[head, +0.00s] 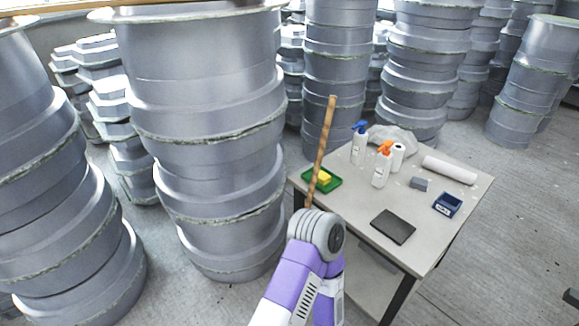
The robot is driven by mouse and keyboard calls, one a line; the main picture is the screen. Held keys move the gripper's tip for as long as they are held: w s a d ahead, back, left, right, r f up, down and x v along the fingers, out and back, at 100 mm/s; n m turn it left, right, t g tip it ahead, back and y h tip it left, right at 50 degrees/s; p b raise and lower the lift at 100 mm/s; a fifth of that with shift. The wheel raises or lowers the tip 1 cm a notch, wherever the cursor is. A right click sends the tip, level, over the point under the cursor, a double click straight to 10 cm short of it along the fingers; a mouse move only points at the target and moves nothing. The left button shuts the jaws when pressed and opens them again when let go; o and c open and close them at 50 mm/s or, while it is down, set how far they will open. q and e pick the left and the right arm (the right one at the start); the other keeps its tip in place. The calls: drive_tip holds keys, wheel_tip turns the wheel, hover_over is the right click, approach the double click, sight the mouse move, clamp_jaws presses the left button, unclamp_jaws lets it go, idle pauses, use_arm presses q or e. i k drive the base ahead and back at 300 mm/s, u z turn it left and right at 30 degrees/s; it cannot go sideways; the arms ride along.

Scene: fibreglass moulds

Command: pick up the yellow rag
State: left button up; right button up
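A small yellow item (324,176), which looks like a folded rag or a sponge, lies in a shallow green tray (334,184) at the left corner of the table. One of my arms comes up from the bottom middle, and its grey rounded joint is in front of the table's near left edge. No gripper fingers show at its end. My other gripper is not visible.
Grey mould stacks (215,130) crowd the left and back.

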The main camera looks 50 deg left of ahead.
sight(323, 179)
drive_tip(key=u, duration=1.05)
drive_tip(key=i, duration=0.9)
drive_tip(key=u, duration=1)
